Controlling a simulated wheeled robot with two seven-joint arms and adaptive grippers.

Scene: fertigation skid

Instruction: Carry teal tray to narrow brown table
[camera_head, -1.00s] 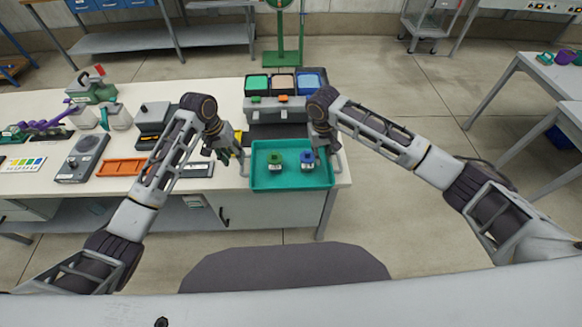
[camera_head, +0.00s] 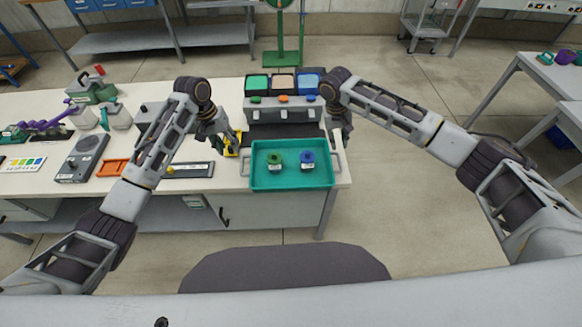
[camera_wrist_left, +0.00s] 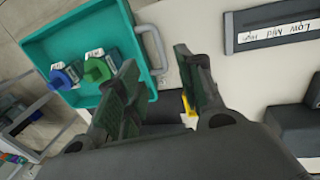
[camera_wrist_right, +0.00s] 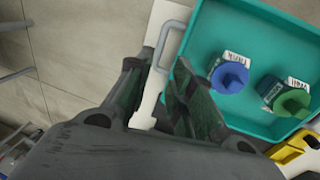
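The teal tray (camera_head: 293,180) lies on the right end of a white bench, with grey handles at its left and right ends. It holds a green-capped bottle (camera_head: 277,161) and a blue-capped bottle (camera_head: 307,161). My left gripper (camera_head: 236,145) is near the tray's left handle; in the left wrist view its fingers are apart, with the handle (camera_wrist_left: 160,50) just beyond the tips. My right gripper (camera_head: 340,143) is by the right handle; in the right wrist view its fingers are apart, with the handle (camera_wrist_right: 168,45) beyond the tips. I see no clearly brown table.
A grey unit with colored bins (camera_head: 284,82) stands behind the tray. A yellow item (camera_head: 231,149) lies close to my left gripper. Grey tables (camera_head: 540,75) stand at right, with open floor between.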

